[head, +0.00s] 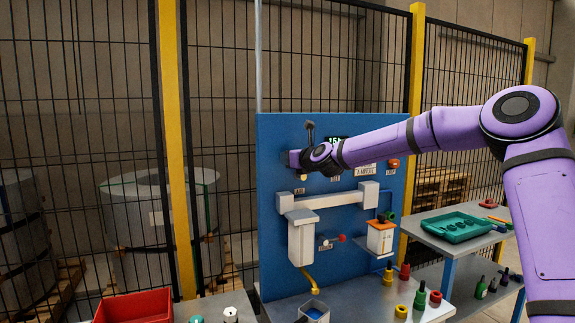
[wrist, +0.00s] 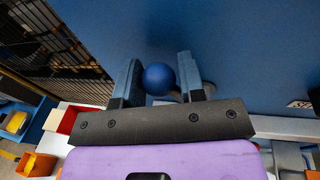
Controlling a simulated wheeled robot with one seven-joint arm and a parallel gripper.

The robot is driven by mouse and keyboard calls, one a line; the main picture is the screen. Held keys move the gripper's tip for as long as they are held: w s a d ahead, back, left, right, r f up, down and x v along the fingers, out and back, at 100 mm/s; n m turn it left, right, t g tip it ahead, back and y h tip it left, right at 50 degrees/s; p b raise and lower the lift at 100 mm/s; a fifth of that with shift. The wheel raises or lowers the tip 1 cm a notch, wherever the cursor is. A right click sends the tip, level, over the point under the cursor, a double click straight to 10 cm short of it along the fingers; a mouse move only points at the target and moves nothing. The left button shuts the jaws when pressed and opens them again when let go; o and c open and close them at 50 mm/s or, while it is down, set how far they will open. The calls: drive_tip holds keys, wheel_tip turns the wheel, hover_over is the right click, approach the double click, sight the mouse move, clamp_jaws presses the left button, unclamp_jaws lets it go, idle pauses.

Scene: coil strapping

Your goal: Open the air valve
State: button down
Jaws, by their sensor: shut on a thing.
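In the wrist view a round blue knob (wrist: 159,79) sits between the two fingers of my gripper (wrist: 158,66), close against the blue panel. My gripper is shut on this knob. It may be the air valve's handle; the rest of the valve is hidden. In the head view my gripper (head: 291,159) is at the upper left of the blue panel (head: 275,220), and the wrist hides most of the knob and fingers. A small lever with a red knob (head: 341,238) shows lower on the panel.
A white pipe assembly (head: 335,200) and an orange-and-white box (head: 380,238) are mounted below my arm. A bench with several bottles and caps stands under the panel. A red bin (head: 135,307) is at left, a green tray (head: 456,228) at right. Mesh fencing stands behind.

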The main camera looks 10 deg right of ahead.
drive_tip(key=m, duration=0.1)
drive_tip(key=d+m, duration=0.2)
drive_tip(key=shift+w+d+r+y, duration=0.2)
drive_tip(key=shift+r+y, duration=0.05)
drive_tip(key=shift+y, duration=0.15)
drive_tip(key=shift+w+d+r+m+t, duration=0.1)
drive_tip(key=shift+d+m+t, duration=0.1)
drive_tip(key=shift+d+m, duration=0.45)
drive_tip(key=shift+w+d+r+m+t, duration=0.1)
drive_tip(key=shift+d+m+t, duration=0.15)
drive_tip(key=shift+m, duration=0.7)
drive_tip(key=shift+d, duration=0.1)
drive_tip(key=c, duration=0.7)
unclamp_jaws()
drive_tip(key=shift+c, duration=0.2)
drive_tip(key=v, duration=1)
drive_tip(key=shift+s+d, duration=0.25)
drive_tip(key=shift+s, duration=0.05)
drive_tip(key=shift+f, duration=0.1)
drive_tip(key=shift+a, duration=0.1)
